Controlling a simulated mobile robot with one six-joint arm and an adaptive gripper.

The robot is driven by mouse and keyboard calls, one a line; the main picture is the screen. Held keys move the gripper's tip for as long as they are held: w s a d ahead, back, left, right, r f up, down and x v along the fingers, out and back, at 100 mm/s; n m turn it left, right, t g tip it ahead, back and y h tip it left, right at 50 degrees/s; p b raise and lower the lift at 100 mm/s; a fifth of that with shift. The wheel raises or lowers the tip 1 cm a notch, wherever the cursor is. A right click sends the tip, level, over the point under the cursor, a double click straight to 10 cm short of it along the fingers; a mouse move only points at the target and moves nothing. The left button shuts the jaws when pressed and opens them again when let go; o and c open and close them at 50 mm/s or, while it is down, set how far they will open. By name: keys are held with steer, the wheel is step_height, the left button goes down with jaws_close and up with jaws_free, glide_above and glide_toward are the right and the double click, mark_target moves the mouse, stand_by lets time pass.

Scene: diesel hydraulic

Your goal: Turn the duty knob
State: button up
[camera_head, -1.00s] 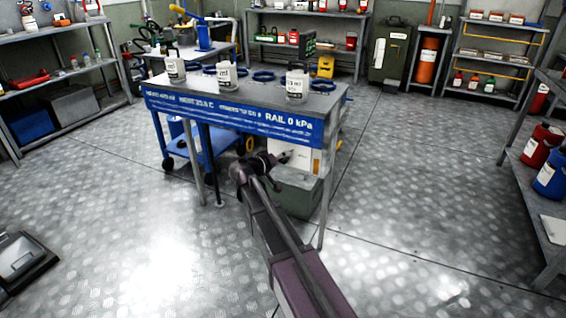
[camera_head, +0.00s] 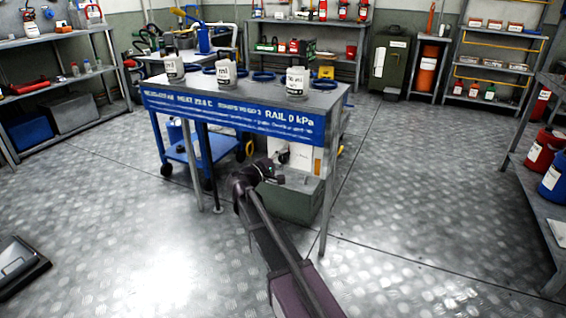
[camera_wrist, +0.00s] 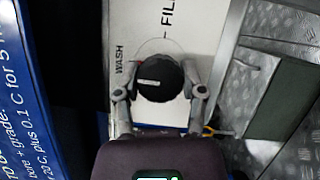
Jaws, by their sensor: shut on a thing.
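The duty knob (camera_wrist: 160,82) is a round black knob with a short pale mark, on a white panel (camera_wrist: 185,32). The panel carries the words "WASH" and "FIL…", the latter cut off. My gripper (camera_wrist: 160,93) has one finger on each side of the knob and is shut on it. In the head view the white panel (camera_head: 304,157) stands under the table's blue front. My gripper (camera_head: 285,168) is small there, in front of the panel's lower part, and its fingers are hard to make out.
A grey table (camera_head: 190,84) with white jugs stands above the panel, its blue printed front (camera_head: 235,118) close to my wrist. A green-grey box (camera_head: 298,203) lies below. A blue cart (camera_head: 185,150) is at left. The metal floor around is mostly clear.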

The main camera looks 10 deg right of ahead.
stand_by(0.3)
steer(key=o, duration=1.1)
steer(key=shift+o, duration=0.2)
